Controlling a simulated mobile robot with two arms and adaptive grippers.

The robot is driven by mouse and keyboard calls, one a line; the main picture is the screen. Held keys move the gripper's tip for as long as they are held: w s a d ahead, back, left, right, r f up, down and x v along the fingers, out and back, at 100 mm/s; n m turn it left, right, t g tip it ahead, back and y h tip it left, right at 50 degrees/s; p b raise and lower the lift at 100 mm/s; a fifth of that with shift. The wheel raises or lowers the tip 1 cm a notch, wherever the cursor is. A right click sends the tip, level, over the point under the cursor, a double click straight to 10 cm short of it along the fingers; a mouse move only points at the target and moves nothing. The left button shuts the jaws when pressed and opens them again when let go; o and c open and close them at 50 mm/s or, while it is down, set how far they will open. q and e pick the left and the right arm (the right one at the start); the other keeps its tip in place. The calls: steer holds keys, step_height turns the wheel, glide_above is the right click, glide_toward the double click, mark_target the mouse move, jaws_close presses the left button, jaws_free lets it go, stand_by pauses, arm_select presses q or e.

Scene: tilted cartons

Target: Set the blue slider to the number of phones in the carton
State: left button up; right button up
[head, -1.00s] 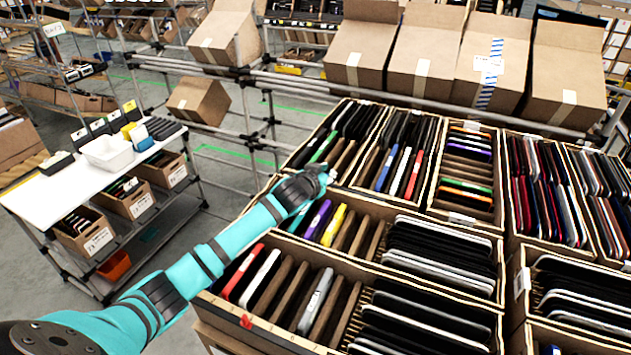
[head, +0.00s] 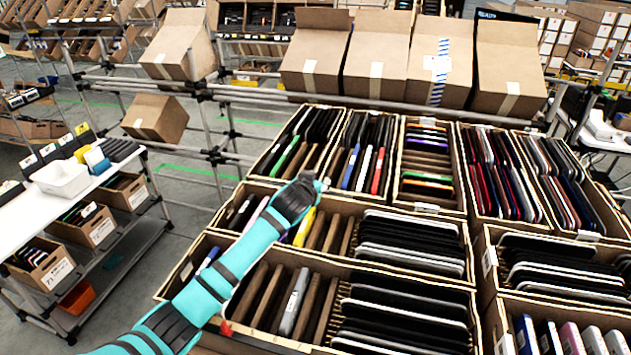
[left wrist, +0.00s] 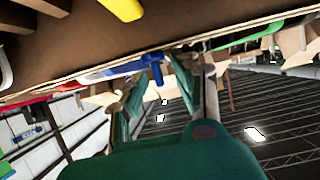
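A small blue piece, which looks like the blue slider (left wrist: 155,68), sits at a carton's rim in the left wrist view. My left gripper (left wrist: 163,82) has its two fingers spread on either side of it; I cannot tell if they touch it. In the head view, my left gripper (head: 312,182) is over the back rim of the middle-row carton (head: 345,203), and the slider cannot be made out there. That carton holds a yellow phone (head: 305,227), several dark phones (head: 410,245) and brown dividers (head: 332,234). My arm hides part of its left side. My right gripper is out of view.
Other cartons of phones stand behind, in front and right. A red piece (head: 226,328) sits at the front carton's rim. Empty tilted cartons (head: 374,62) rest on a rail rack behind. A white table (head: 28,210) stands left, with open floor (head: 190,215) between.

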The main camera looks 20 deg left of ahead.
arm_select(q)
steer(key=shift+r, duration=0.1)
steer(key=shift+s+r, duration=0.2)
steer(key=shift+s, duration=0.4)
steer(key=v, duration=1)
steer(key=shift+s+r, duration=0.1)
steer(key=shift+s, duration=0.25)
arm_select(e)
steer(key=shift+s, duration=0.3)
